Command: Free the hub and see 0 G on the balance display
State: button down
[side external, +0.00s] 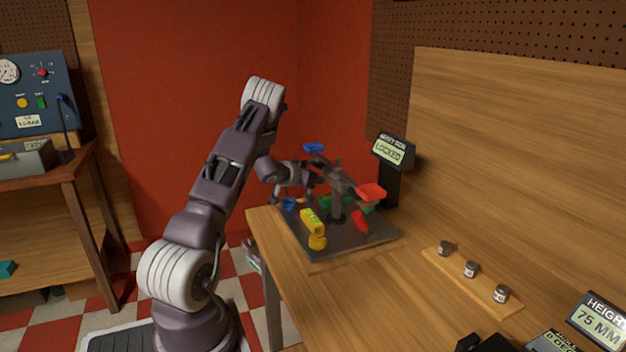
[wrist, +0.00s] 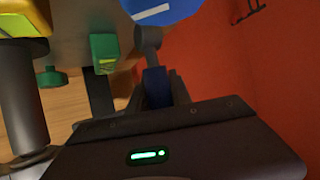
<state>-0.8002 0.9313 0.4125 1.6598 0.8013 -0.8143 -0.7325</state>
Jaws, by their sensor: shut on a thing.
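The rotor's grey hub and post (side external: 337,207) stand on a dark base plate (side external: 342,241). Its arms carry a blue end piece (side external: 314,148) at the back left and a red one (side external: 371,192) at the right. The balance display (side external: 389,152) reads LOCKED. In the wrist view my gripper (wrist: 158,95) is shut on a dark blue piece (wrist: 156,82) below a grey rod. A blue disc with a white mark (wrist: 158,8) is above it. The jaw contact is partly hidden.
A yellow block (side external: 312,221), a red part (side external: 360,222) and green parts (wrist: 104,48) surround the post. Several small weights (side external: 471,268) sit on a wooden strip at the right. A height display (side external: 598,322) reads 75 MM. Bare bench lies in front of the plate.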

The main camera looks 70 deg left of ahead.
jog(key=c, duration=1.2)
grip_release()
jog(key=shift+o, duration=0.2)
